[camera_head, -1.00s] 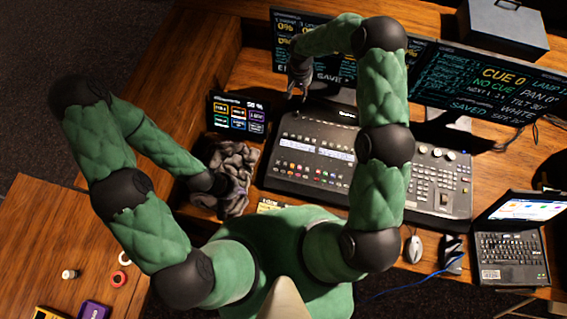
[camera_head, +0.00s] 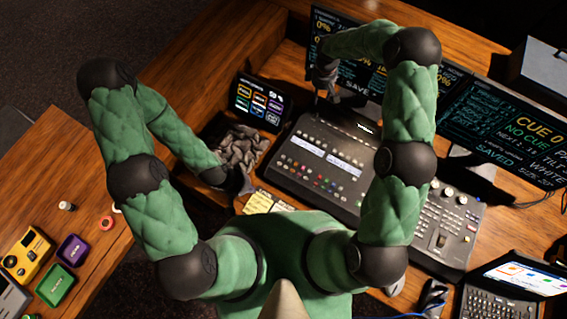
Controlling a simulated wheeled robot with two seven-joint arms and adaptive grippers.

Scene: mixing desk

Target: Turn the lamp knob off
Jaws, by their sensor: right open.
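The mixing desk (camera_head: 301,185) is a dark console with rows of small buttons, and round knobs (camera_head: 455,193) show on its right section. I cannot tell which control is the lamp knob. My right gripper (camera_head: 324,98) points down above the far left edge of the console, in front of the left monitor. It is open, and I see nothing held in it. My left gripper (camera_head: 243,183) is low at the near left of the console, beside yellow notes. Its fingers are dark and small, so I cannot tell whether they are open or shut.
Two monitors (camera_head: 510,125) stand behind the console. A small touch screen (camera_head: 259,101) stands left of it, with a crumpled grey heap (camera_head: 240,148) in front. Yellow notes (camera_head: 263,203) lie at its near edge. A laptop (camera_head: 512,290) is at the lower right.

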